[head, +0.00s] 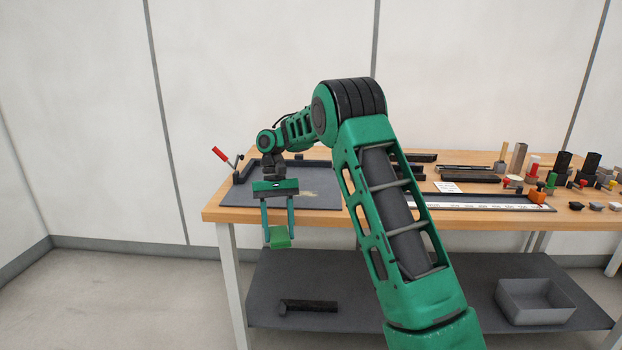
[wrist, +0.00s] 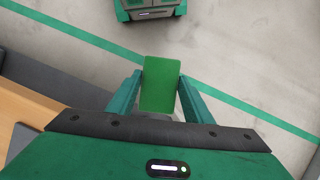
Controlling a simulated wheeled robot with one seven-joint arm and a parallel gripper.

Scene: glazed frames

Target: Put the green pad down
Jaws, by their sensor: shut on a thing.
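The green pad (head: 280,237) is a small flat green block between the fingertips of my gripper (head: 278,229) in the head view. My gripper is shut on it and holds it in front of the workbench, beyond its front edge. In the wrist view the green pad (wrist: 160,84) sits between the two teal fingers of my gripper (wrist: 160,97), with floor showing behind it.
The wooden workbench (head: 222,214) carries a dark grey mat (head: 310,201) and a red-handled clamp (head: 222,156) at its left. Several small parts crowd its right side. The lower shelf (head: 400,300) holds a black tool (head: 308,306) and a grey bin (head: 535,302).

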